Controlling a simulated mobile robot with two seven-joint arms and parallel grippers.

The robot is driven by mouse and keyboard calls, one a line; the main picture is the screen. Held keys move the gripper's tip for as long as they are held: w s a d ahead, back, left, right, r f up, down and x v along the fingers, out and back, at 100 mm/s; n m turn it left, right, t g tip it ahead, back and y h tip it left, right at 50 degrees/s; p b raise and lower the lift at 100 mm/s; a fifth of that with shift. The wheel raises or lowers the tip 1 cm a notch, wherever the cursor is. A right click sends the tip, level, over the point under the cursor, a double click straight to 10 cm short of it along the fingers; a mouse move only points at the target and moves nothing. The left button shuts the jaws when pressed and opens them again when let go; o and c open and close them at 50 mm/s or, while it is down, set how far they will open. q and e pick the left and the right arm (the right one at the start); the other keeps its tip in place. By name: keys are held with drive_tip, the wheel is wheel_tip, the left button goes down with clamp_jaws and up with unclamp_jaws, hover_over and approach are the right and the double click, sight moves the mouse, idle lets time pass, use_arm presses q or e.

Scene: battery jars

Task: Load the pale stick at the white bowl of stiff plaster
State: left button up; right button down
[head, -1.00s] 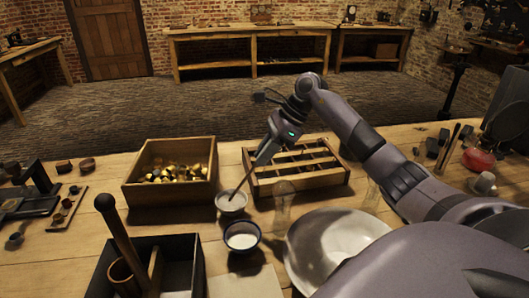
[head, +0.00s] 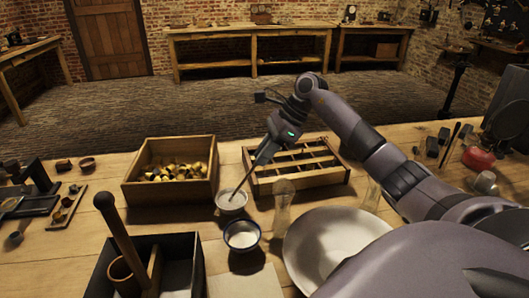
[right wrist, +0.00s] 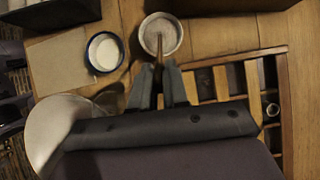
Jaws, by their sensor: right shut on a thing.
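My right gripper (head: 258,159) is shut on a thin stick (head: 243,184) and holds it tilted, its lower end down in the white bowl (head: 231,209). In the right wrist view the stick (right wrist: 160,45) runs from between the fingers (right wrist: 160,72) into the bowl (right wrist: 161,53), whose contents look pale grey. The stick looks brownish there and greyer in the head view. I cannot tell whether plaster clings to its tip. My left gripper is not in view.
A dark blue bowl (head: 242,249) with white contents stands just in front of the white bowl. A wooden box (head: 170,193) of brassy pieces is to the left, a slotted wooden rack (head: 345,178) to the right. Clear jars (head: 284,194) and a large pale dish (head: 300,262) stand nearer.

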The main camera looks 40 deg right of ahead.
drive_tip(key=shift+r+p, duration=2.35)
drive_tip(key=shift+r, duration=1.15)
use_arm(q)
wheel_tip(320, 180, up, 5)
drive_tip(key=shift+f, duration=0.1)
use_arm(e)
drive_tip(key=shift+f, duration=0.1)
